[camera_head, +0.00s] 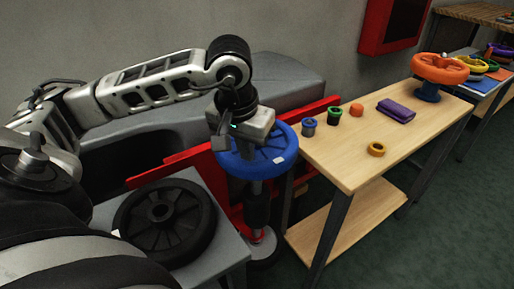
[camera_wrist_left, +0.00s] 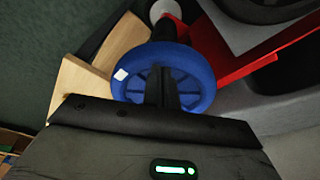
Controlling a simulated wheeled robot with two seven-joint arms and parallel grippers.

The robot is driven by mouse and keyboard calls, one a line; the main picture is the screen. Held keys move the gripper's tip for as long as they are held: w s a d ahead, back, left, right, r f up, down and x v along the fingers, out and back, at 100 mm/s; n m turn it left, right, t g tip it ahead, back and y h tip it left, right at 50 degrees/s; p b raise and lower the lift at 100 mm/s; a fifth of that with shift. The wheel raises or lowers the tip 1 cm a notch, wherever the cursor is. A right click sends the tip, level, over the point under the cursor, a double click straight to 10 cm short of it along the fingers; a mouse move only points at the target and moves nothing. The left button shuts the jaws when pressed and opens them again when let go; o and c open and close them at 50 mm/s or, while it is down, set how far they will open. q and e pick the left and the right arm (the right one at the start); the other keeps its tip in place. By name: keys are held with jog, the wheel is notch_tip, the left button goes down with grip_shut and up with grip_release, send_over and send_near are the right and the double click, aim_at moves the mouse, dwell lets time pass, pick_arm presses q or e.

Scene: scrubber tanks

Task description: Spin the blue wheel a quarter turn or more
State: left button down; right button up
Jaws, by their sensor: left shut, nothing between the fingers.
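The blue wheel (camera_head: 262,167) lies flat on top of a dark post, with a white mark on its rim at the right. The wheel also shows in the left wrist view (camera_wrist_left: 202,75), with its white mark at the upper left of the rim. My left gripper (camera_head: 242,147) is over the wheel and points down at it. In the left wrist view its fingers (camera_wrist_left: 161,84) are shut together, with nothing between them, in front of the spokes. I cannot tell whether the fingertips touch a spoke. My right gripper is in neither view.
A black wheel (camera_head: 166,219) lies on a grey stand at the lower left. A red beam (camera_head: 180,173) runs behind the blue wheel. A wooden table (camera_head: 343,160) at the right holds an orange wheel (camera_head: 440,67), a purple cloth (camera_head: 396,110) and several small rings and cups.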

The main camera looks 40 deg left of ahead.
aim_at(279, 159)
pick_arm(q)
jog(key=shift+f+b, duration=0.55)
jog(key=shift+w+d+r+p, duration=0.1)
jog(key=shift+w+d+p, duration=0.3)
jog(key=shift+w+d, duration=0.4)
jog(key=shift+s, duration=0.15)
jog(key=shift+d, duration=0.15)
jog(key=shift+w+d, duration=0.65)
jog(key=shift+w, duration=0.2)
jog(key=shift+w+d, duration=0.2)
jog(key=shift+w, duration=0.2)
jog(key=shift+w+d, duration=0.25)
jog(key=shift+w, duration=0.35)
